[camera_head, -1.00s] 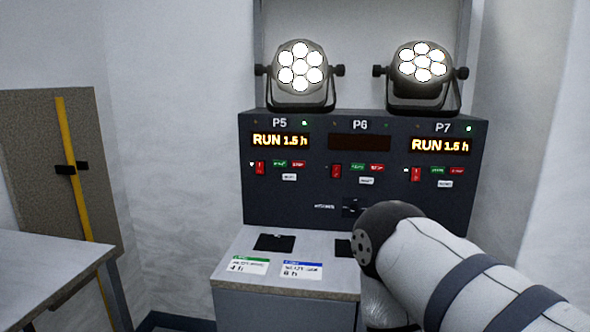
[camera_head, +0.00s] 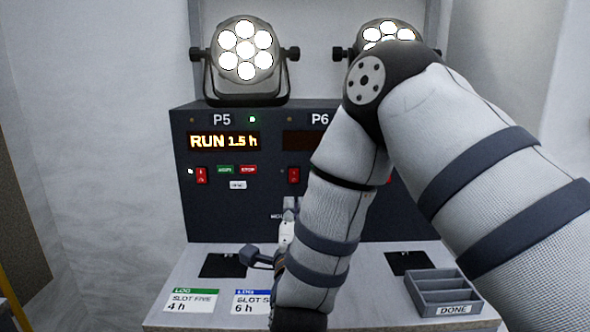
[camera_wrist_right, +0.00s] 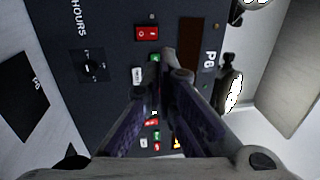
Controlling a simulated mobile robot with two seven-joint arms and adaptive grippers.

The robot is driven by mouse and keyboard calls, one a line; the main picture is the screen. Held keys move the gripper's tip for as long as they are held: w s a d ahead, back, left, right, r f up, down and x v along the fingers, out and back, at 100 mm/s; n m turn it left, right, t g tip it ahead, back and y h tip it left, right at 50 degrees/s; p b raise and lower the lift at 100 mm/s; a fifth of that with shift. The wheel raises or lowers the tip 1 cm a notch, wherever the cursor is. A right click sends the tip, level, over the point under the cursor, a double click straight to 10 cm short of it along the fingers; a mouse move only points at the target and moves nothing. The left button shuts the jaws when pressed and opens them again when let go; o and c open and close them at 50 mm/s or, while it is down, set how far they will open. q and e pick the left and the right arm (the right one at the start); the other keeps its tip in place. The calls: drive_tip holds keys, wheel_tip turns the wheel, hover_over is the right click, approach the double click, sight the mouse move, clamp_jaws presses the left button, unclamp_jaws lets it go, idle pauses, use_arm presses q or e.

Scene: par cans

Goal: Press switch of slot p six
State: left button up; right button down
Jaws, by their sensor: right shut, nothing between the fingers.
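The dark control panel (camera_head: 225,215) has the P6 section (camera_head: 320,119) at its middle, partly hidden by my right arm. The red P6 switch (camera_head: 293,175) shows just left of the arm. The right gripper is shut and empty, pointing at the panel. Its fingertips cover part of the P6 buttons; whether they touch cannot be told. My left gripper is out of view.
The P5 display (camera_head: 222,142) is lit with RUN 1.5 h. A black dial (camera_wrist_right: 88,67) sits beside the P6 controls. Two lit lamps stand on top, including the P5 lamp (camera_head: 244,50). Slot cards (camera_head: 190,301) and a DONE tray (camera_head: 443,292) rest on the ledge.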

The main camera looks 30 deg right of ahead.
sight(294, 176)
drive_tip(key=b+x, duration=0.1)
drive_tip(key=x, duration=1.2)
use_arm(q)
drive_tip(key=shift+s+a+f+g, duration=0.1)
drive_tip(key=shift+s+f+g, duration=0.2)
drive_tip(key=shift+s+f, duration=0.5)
use_arm(e)
drive_tip(key=shift+w+d+r, duration=0.1)
drive_tip(key=shift+w+d, duration=0.05)
drive_tip(key=shift+w, duration=0.15)
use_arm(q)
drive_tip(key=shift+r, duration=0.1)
